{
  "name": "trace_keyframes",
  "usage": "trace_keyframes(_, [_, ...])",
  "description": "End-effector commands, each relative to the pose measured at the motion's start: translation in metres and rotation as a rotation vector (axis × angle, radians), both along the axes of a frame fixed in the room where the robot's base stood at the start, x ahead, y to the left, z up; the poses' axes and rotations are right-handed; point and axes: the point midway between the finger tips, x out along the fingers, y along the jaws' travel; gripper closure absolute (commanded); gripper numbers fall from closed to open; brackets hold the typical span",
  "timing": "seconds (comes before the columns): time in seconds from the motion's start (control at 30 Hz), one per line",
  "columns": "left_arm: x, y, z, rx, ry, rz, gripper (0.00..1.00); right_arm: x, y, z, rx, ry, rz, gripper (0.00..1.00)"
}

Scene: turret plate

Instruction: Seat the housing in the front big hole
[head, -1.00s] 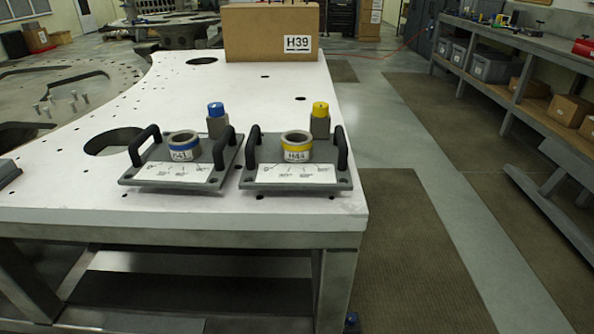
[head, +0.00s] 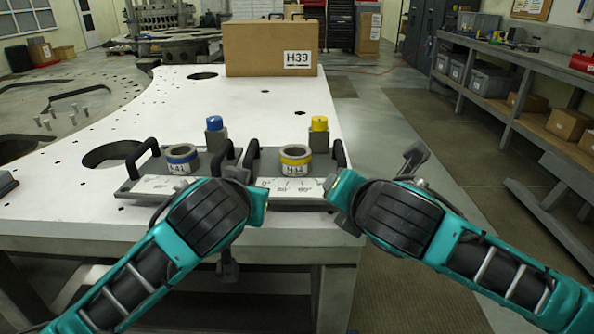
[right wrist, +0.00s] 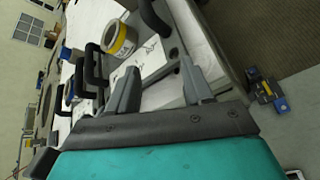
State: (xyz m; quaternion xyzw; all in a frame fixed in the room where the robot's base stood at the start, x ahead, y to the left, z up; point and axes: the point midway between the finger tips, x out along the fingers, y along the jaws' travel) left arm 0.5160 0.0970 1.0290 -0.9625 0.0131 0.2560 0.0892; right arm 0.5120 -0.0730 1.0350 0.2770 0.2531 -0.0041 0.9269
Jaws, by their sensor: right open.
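Two grey housings with black handles sit side by side near the front edge of the white turret plate (head: 300,219). The left housing (head: 150,188) has a blue-banded ring, the right housing (head: 268,163) a yellow-banded ring. The front big hole (head: 108,154) is an empty dark opening left of the blue-banded housing. The far big hole (head: 203,76) is also empty. My left gripper (head: 240,174) is mostly hidden by its wrist, before the gap between the housings. My right gripper (right wrist: 158,68) is open and empty; its fingers point toward the yellow-banded housing (right wrist: 152,56), near its handle.
A brown box (head: 270,48) labelled H39 stands at the plate's back. Blue-capped (head: 215,133) and yellow-capped (head: 319,132) grey blocks stand behind the housings. A workbench (head: 500,50) with bins is at the right. The plate's middle is clear.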

Motion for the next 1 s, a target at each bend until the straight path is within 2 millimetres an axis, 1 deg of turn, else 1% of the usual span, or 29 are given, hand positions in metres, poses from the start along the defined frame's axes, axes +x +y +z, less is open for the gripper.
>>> trace_keyframes(0.03, [0.009,0.000,0.015,0.012,-0.040,0.011,0.49,0.010,-0.004,0.013,-0.092,-0.046,0.025,0.49])
trace_keyframes(0.1, [0.016,-0.001,0.029,0.018,-0.078,0.022,0.49,0.018,-0.008,0.025,-0.195,-0.087,0.056,0.49])
trace_keyframes(0.2, [0.023,-0.001,0.043,0.024,-0.114,0.036,0.49,0.026,-0.012,0.036,-0.297,-0.125,0.084,0.49])
trace_keyframes(0.3, [0.026,-0.001,0.049,0.026,-0.130,0.042,0.49,0.030,-0.014,0.042,-0.347,-0.142,0.095,0.49])
trace_keyframes(0.63, [0.027,-0.001,0.050,0.026,-0.132,0.043,0.49,0.031,-0.015,0.043,-0.356,-0.146,0.098,0.49])
trace_keyframes(0.73, [0.031,-0.001,0.048,0.027,-0.131,0.044,0.49,0.035,-0.014,0.041,-0.356,-0.144,0.096,0.49])
trace_keyframes(0.87, [0.045,0.001,0.043,0.028,-0.131,0.046,0.49,0.048,-0.013,0.035,-0.356,-0.142,0.096,0.49])
trace_keyframes(1.0, [0.067,0.002,0.033,0.030,-0.130,0.045,0.49,0.070,-0.012,0.026,-0.355,-0.143,0.095,0.49])
